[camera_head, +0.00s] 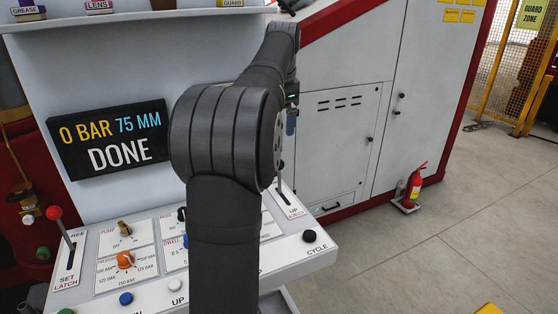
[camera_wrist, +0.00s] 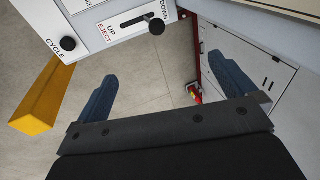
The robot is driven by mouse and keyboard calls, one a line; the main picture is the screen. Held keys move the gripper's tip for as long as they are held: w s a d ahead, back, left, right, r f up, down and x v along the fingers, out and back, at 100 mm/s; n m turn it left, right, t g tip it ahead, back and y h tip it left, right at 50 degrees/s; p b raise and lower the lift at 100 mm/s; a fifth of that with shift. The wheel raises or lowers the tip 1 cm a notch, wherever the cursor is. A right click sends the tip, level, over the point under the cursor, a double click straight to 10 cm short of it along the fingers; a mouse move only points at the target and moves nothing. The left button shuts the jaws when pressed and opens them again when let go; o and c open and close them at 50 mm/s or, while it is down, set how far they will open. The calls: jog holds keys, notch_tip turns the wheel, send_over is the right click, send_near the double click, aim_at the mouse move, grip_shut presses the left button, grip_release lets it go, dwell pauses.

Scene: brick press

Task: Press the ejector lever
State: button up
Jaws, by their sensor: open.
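The ejector lever has a round black knob (camera_wrist: 157,26) in the wrist view, beside a slot marked UP, EJECT and DOWN. In the head view its slotted plate (camera_head: 284,193) is at the panel's right end; my arm hides the knob there. I cannot tell exactly where in the slot the lever stands. My gripper (camera_wrist: 162,68) is open and empty, its two blue fingers apart. The knob appears beyond the fingertips, between them in the picture and not touching them.
The black CYCLE button (camera_head: 309,236) is near the ejector slot. The red-knobbed SET LATCH lever (camera_head: 55,213) is at far left. The display (camera_head: 110,138) reads 0 BAR, 75 MM, DONE. A white cabinet (camera_head: 335,140) stands behind; a fire extinguisher (camera_head: 414,187) is on the floor.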

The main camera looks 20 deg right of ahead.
jog(key=shift+v, duration=0.85)
